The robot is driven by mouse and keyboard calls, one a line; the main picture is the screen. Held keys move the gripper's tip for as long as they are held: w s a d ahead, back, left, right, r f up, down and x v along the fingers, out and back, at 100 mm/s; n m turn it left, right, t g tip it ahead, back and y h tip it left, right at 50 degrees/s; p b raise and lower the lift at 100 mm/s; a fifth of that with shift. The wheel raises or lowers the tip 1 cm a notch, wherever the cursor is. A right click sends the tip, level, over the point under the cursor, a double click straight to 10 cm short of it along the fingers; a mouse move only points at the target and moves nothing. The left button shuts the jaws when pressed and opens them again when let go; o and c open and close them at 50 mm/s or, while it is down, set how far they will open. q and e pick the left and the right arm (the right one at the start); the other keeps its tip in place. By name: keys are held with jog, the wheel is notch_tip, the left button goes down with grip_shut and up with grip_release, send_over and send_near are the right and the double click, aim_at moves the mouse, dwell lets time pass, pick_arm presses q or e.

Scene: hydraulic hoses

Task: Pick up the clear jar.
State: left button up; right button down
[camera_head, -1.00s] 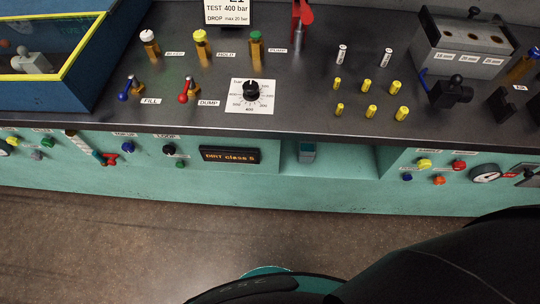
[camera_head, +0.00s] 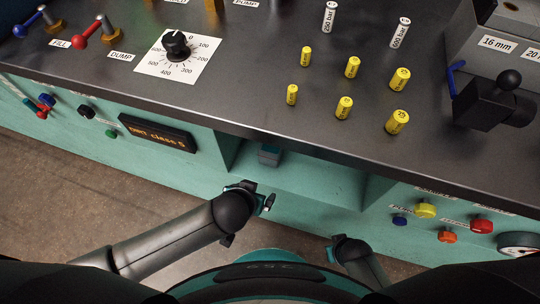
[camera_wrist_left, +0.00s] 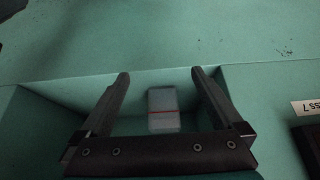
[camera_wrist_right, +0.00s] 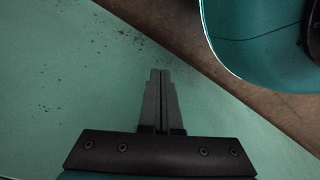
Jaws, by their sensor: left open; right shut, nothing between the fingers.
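The clear jar (camera_head: 269,155) stands in the recess in the front of the teal bench; its lower part is hidden in the head view. In the left wrist view the jar (camera_wrist_left: 163,106) is a pale, see-through block shape with a thin red line across it. My left gripper (camera_head: 267,203) is in front of the recess, open and empty. In its wrist view the two fingertips (camera_wrist_left: 159,73) are apart, with the jar seen between them, apart from both fingers. My right gripper (camera_head: 332,251) is lower right, shut and empty; its fingers (camera_wrist_right: 160,73) meet in its wrist view.
The dark bench top (camera_head: 240,95) overhangs the recess (camera_head: 318,180). It bears yellow cylinders (camera_head: 344,107), a dial (camera_head: 176,45) and a black valve (camera_head: 490,100). Buttons (camera_head: 426,208) and a display (camera_head: 157,133) are on the teal front. The floor is clear.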

aim_at(268, 164)
pick_arm(q)
jog(key=w, duration=0.1)
jog(key=w+d+b, duration=0.1)
jog(key=w, duration=0.1)
jog(key=w+b, duration=0.1)
jog(key=w, duration=0.1)
jog(key=shift+d, duration=0.4)
jog(key=shift+w+d, duration=0.3)
jog(key=shift+w, duration=0.6)
jog(key=shift+w+d+b, duration=0.15)
jog(key=shift+w+b, duration=0.25)
jog(key=shift+b, duration=0.05)
jog(key=w+b, duration=0.1)
jog(key=w+d, duration=0.1)
jog(key=w+b, duration=0.1)
jog(key=w, duration=0.1)
jog(key=shift+d+f+b, duration=0.15)
jog(key=shift+f+b, duration=0.15)
jog(key=shift+w+f, duration=0.15)
pick_arm(e)
jog(key=w+a+r, duration=0.1)
jog(key=w+r, duration=0.2)
jog(key=r, duration=0.2)
jog(key=w+a+r+t, duration=0.1)
jog(key=w+a+r, duration=0.1)
jog(key=r, duration=0.4)
jog(key=shift+w+y, duration=0.3)
jog(key=shift+w, duration=0.2)
